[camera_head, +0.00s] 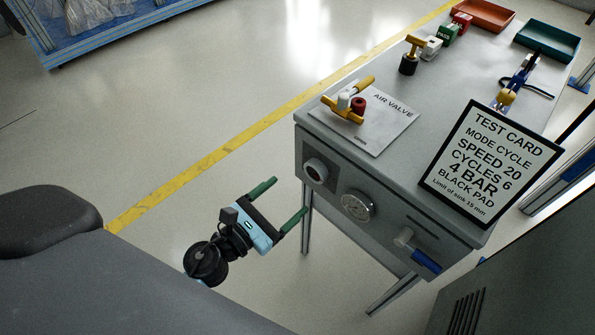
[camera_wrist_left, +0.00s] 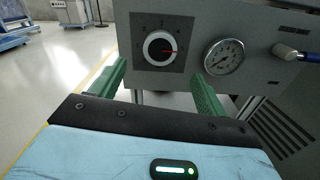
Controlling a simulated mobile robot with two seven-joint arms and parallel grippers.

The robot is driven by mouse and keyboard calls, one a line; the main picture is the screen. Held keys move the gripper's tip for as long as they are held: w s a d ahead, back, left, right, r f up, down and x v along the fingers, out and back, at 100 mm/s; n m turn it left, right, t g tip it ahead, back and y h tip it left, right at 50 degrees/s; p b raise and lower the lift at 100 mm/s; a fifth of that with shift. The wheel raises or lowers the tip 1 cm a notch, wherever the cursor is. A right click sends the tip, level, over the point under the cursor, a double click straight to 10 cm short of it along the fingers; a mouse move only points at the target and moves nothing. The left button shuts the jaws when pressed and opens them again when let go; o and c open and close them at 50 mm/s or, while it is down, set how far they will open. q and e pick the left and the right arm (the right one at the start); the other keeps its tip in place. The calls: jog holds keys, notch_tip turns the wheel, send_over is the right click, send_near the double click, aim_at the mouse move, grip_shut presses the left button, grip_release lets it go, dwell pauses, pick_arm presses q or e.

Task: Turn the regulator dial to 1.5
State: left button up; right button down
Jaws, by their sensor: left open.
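The regulator dial (camera_head: 316,170) is on the front panel of the grey cabinet. My left gripper (camera_head: 284,200) has green fingers, is open and empty, and is in front of the panel, apart from the dial. In the left wrist view the fingers (camera_wrist_left: 160,82) appear below the dial, one to each side. My right gripper is not in view.
A pressure gauge (camera_head: 358,206) and a blue-handled lever (camera_head: 424,259) are right of the dial. On the cabinet top (camera_head: 400,88) are a yellow-handled air valve (camera_head: 347,102), a test card (camera_head: 490,162) and trays. Open floor lies left of the cabinet.

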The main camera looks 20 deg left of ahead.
aim_at(313, 174)
pick_arm(q)
jog(key=p+x, duration=0.1)
jog(key=x, duration=0.7)
dwell(0.5)
jog(key=c, duration=1)
